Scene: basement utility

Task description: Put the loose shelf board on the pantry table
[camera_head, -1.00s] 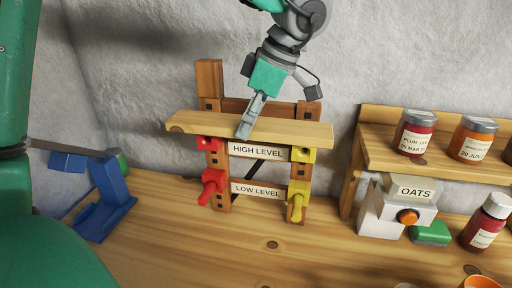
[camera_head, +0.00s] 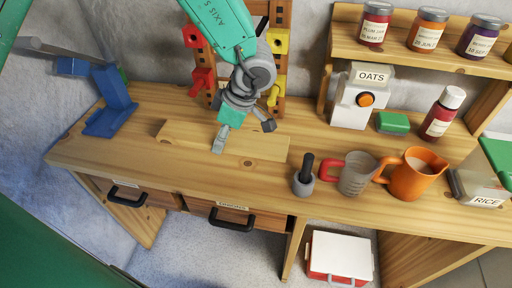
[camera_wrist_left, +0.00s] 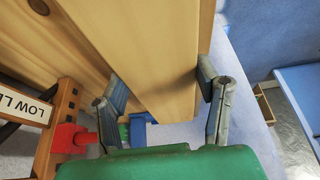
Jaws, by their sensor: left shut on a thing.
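The shelf board (camera_head: 265,143) is a flat plank of light wood, low over the front middle of the pantry table (camera_head: 90,150). I cannot tell whether it touches the tabletop. My left gripper (camera_head: 232,134) is shut on it, reaching down from above. In the left wrist view the board (camera_wrist_left: 160,50) passes between the two fingers of my left gripper (camera_wrist_left: 162,92). The fingers partly hide it. My right gripper is not in view.
The rack with red (camera_head: 202,80) and yellow (camera_head: 275,90) pegs stands behind. The mortar (camera_head: 303,183), grey mug (camera_head: 356,174) and orange jug (camera_head: 410,176) are right of the board. A blue stand (camera_head: 112,100) is at left. Drawers (camera_head: 232,218) lie below the front edge.

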